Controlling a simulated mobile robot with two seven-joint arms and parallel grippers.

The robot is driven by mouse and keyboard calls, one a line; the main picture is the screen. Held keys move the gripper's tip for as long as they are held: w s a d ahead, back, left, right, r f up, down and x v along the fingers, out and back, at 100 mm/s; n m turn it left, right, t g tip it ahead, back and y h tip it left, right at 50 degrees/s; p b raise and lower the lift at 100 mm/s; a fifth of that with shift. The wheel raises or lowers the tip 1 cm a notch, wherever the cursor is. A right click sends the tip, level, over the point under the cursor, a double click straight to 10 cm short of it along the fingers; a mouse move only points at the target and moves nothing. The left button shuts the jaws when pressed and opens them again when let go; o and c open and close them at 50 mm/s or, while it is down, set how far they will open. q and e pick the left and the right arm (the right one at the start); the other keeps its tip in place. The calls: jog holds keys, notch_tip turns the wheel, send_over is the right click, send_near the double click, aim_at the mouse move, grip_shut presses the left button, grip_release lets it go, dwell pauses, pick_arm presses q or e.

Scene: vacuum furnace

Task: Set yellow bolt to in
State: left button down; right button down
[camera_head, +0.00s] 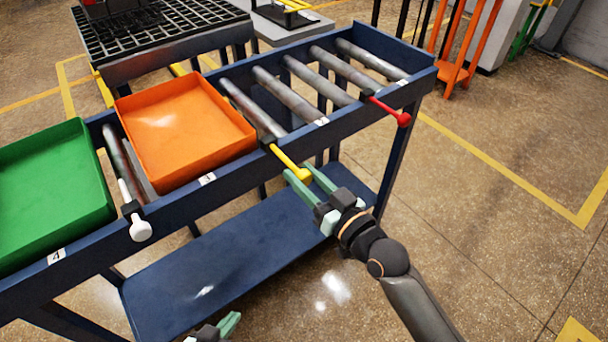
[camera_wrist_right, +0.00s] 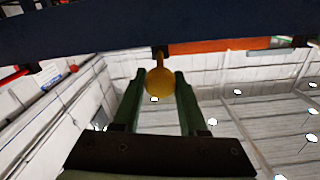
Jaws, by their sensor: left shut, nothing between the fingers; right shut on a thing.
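The yellow bolt (camera_head: 288,161) sticks out of the front rail of the blue roller rack (camera_head: 330,125), between the labels at the orange tray and the red bolt. Its round knob shows in the right wrist view (camera_wrist_right: 160,82) between the green fingers. My right gripper (camera_head: 308,177) is shut on the yellow bolt's knob end, in front of the rail. My left gripper (camera_head: 229,325) is shut and empty at the bottom edge of the head view, partly cut off, away from the rack's bolts.
An orange tray (camera_head: 185,130) and a green tray (camera_head: 50,190) sit on the rack. A white bolt (camera_head: 139,228) and a red bolt (camera_head: 402,118) stick out along the same rail. Bare rollers (camera_head: 318,82) lie right of the orange tray. The floor at right is clear.

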aim_at(282, 154)
jog(key=x, duration=0.7)
jog(key=shift+w, duration=0.1)
jog(key=shift+r, duration=0.1)
jog(key=c, duration=0.8)
grip_release()
jog(key=shift+a, duration=0.1)
jog(key=shift+o, duration=1.4)
jog(key=shift+w+a, duration=0.1)
jog(key=shift+o, duration=0.4)
